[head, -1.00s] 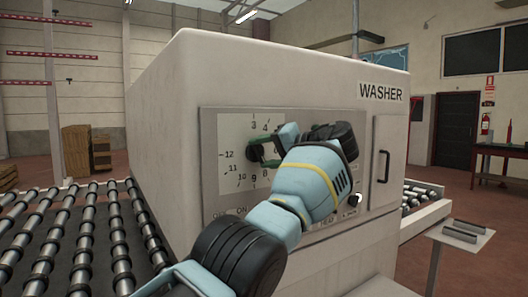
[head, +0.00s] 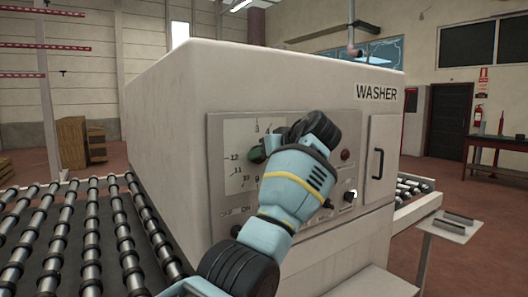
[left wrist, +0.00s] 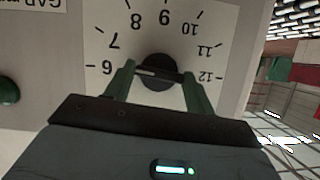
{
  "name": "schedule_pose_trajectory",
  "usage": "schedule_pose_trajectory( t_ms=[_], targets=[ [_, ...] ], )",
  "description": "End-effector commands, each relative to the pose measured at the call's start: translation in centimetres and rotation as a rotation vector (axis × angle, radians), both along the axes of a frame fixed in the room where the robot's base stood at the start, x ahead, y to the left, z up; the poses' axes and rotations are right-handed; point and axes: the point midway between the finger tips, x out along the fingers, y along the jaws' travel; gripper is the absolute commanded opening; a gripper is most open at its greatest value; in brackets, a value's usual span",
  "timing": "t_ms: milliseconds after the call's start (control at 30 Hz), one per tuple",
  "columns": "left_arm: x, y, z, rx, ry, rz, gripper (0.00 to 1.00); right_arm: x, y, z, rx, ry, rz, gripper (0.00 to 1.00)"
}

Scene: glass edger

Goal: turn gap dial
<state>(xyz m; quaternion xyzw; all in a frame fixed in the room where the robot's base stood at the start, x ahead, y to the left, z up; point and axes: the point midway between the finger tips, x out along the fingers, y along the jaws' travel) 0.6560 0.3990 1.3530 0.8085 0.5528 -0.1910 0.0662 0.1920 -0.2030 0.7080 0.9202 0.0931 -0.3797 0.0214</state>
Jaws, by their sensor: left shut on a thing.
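The gap dial is a round black knob (left wrist: 157,84) on a white numbered scale (left wrist: 212,28), on the front panel of the washer (head: 225,75). In the left wrist view the knob sits between the two green fingers of my left gripper (left wrist: 158,73), which is shut on it. A bar crosses the knob's face between the fingertips. In the head view my blue wrist and forearm hide much of the scale and most of the knob. My right gripper is not in view.
A roller conveyor (head: 85,245) runs along the left of the washer. A door handle (head: 378,163) and small controls, including a red button (head: 345,154), lie right of the scale. A green button (left wrist: 8,90) shows at the left of the wrist view.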

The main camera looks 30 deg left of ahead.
Motion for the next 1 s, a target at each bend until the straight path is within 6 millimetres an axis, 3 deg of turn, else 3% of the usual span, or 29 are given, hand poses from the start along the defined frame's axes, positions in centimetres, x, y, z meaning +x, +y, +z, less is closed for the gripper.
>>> schedule_pose_trajectory(
  t_ms=[500, 1000],
  targets=[
    [-0.42, 0.08, 0.23, -0.169, -0.416, -0.001, 0.32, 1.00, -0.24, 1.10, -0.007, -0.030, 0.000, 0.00],
    [-0.49, 0.16, 0.14, -0.235, -0.579, 0.000, 0.32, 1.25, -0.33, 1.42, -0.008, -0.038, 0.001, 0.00]
  ],
)
